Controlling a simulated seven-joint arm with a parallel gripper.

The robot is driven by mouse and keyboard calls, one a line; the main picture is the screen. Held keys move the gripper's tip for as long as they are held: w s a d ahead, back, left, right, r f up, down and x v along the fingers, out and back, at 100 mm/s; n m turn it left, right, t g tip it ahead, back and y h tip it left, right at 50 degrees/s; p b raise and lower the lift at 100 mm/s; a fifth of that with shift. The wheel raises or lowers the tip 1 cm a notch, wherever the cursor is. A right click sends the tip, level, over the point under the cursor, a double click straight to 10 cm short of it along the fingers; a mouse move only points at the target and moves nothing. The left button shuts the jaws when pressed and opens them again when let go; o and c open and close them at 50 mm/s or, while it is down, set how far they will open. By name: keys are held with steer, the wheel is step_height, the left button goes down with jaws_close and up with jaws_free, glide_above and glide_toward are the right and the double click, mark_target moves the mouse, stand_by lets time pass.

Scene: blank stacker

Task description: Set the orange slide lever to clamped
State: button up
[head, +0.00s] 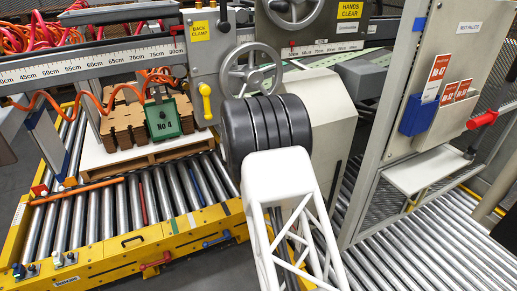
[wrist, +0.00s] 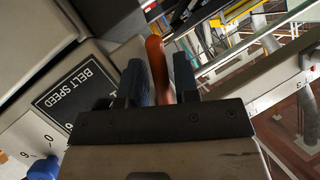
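My gripper (wrist: 160,75) shows in the wrist view, with two dark blue-grey fingers. The orange slide lever (wrist: 156,62) stands between them, its rounded end reaching past the fingertips. It fills the narrow gap, and the fingers look shut on it. The lever's lower part is hidden behind the gripper body, so its slide and any clamped mark do not show. In the head view my white and dark arm reaches toward the grey machine housing; my gripper and this lever are hidden there.
A black BELT SPEED plate (wrist: 74,97) and a blue knob (wrist: 43,168) lie left of my gripper. In the head view, a handwheel (head: 250,70) and a yellow back clamp lever (head: 205,98) are near my arm. A roller conveyor (head: 430,250) runs at right.

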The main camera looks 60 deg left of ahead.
jaws_close()
steer(key=shift+d+f+n+h, duration=0.15)
steer(key=shift+d+n+h, duration=0.45)
steer(key=shift+n+h, duration=0.3)
steer(key=shift+o, duration=1.5)
jaws_free()
steer(key=shift+s, duration=0.15)
